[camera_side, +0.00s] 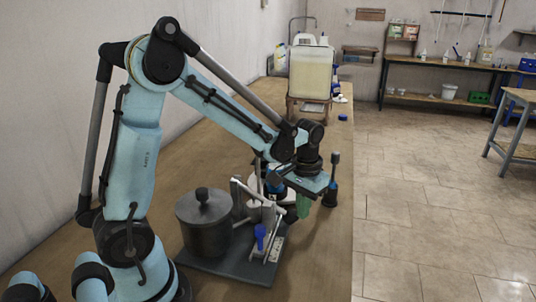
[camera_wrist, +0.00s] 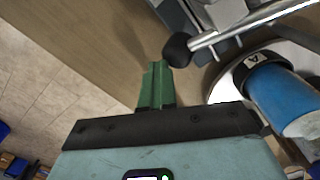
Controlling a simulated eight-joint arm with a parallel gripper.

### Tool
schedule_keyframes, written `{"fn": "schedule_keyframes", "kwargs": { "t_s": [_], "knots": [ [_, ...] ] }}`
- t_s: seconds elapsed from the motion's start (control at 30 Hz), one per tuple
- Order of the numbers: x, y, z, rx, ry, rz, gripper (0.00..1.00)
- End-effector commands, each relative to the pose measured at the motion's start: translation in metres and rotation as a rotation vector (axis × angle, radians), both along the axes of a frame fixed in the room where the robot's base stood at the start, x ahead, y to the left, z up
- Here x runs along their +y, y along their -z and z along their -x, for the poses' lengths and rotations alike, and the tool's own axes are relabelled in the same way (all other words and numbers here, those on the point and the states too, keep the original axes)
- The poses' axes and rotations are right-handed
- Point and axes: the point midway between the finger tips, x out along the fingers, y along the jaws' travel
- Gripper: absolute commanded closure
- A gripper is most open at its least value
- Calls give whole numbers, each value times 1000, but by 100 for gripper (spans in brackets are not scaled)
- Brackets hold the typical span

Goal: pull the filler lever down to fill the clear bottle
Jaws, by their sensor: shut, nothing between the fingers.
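In the wrist view the closed fingers (camera_wrist: 155,88) are just beside a black knob (camera_wrist: 177,50) on the end of a silver lever rod (camera_wrist: 245,23). In the side view a silver bar (camera_side: 247,192), probably this lever, slopes down right toward the gripper. I cannot make out the clear bottle with certainty; the gripper and fixture hide part of the area.
A dark lidded pot (camera_side: 204,222) and a blue-handled clamp (camera_side: 261,237) stand on a dark base plate (camera_side: 225,266). A blue container (camera_wrist: 282,95) is close to the gripper. An upright dark-topped post (camera_side: 335,162) stands right of it. A large jug (camera_side: 311,72) stands behind.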

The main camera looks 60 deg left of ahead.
Motion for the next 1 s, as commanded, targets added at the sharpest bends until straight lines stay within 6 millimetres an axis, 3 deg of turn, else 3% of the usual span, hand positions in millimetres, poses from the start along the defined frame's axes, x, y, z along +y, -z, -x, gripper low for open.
{"fn": "schedule_keyframes", "kwargs": {
  "t_s": [0.27, 1.0],
  "knots": [
    [2, -2, 1, 3, -2, -7, 100],
    [5, -48, 4, 1, -1, -2, 100]
  ]
}}
